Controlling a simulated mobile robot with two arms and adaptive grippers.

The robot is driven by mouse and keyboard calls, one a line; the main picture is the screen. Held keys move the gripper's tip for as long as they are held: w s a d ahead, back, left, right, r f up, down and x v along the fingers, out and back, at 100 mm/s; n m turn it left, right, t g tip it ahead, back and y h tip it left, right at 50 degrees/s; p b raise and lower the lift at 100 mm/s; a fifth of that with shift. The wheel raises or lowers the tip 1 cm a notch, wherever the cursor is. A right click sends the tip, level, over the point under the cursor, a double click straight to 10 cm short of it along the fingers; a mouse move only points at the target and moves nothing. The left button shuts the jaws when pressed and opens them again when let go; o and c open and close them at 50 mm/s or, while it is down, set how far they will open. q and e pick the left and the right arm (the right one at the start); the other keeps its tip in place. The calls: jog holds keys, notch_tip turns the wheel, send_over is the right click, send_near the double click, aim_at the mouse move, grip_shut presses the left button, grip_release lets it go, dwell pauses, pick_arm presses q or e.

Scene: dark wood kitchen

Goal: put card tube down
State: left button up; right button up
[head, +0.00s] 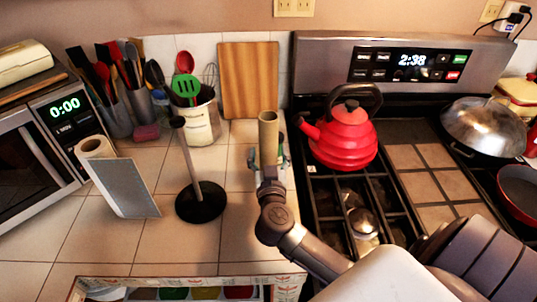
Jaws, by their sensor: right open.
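The brown card tube (268,137) is upright above the tiled counter, left of the stove. Its open top end shows, but its lower end is hidden behind my right gripper and wrist. My right gripper (268,163) is at the tube's lower part, its fingers open with one on each side of it. I cannot tell whether the fingers touch the tube or whether its bottom rests on the counter. My left gripper is not in view.
A paper towel stand (200,203) with a black base is left of the tube. A cutting board (249,80) leans behind it. A red kettle (343,138) sits on the stove to the right. An open drawer (190,286) is at the front. Bare tiles lie between stand and tube.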

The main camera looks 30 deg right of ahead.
jog(key=b+v, duration=0.1)
jog(key=v, duration=1.1)
